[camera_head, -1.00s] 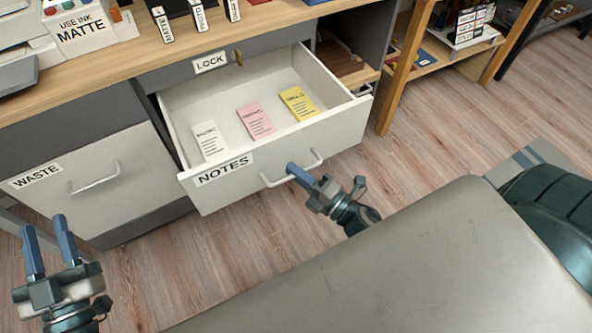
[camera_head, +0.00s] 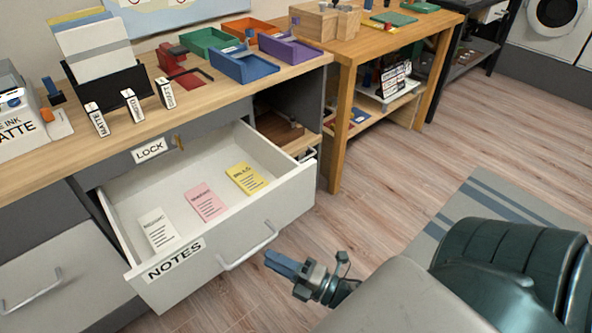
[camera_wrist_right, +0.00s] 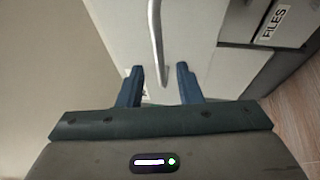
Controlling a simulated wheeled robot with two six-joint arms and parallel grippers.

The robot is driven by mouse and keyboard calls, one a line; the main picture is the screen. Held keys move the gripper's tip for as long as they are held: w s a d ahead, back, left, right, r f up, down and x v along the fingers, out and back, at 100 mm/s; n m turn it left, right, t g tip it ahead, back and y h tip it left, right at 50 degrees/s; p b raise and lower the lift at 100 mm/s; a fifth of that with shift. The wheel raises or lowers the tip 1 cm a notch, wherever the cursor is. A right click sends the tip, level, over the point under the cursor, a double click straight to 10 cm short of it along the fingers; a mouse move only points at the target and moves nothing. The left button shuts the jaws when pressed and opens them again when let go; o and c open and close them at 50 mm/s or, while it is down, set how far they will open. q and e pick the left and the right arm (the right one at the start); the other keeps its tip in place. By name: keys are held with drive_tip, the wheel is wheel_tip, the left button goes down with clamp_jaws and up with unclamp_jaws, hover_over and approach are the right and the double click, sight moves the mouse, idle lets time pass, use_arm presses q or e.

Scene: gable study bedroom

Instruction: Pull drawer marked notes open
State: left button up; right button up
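The drawer marked NOTES (camera_head: 215,262) stands open under the desk, pulled well out. Inside it lie a white, a pink and a yellow pad (camera_head: 245,179). Its bar handle (camera_head: 248,248) is on the front panel; it also shows in the right wrist view (camera_wrist_right: 155,35). My right gripper (camera_head: 268,260) is just right of the handle in the head view and looks clear of it. In the wrist view the right gripper (camera_wrist_right: 160,74) has its two fingers apart with nothing held; the handle's near end lies ahead between them. My left gripper is out of view.
A LOCK label (camera_head: 149,150) and a small brass key (camera_head: 179,142) are above the drawer. Colored trays (camera_head: 245,65) and a paper holder (camera_head: 110,90) stand on the desk. A wooden table (camera_head: 390,45) is beside it. Open wood floor (camera_head: 390,190) lies to the right.

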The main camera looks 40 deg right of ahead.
drive_tip(key=shift+v, duration=2.6)
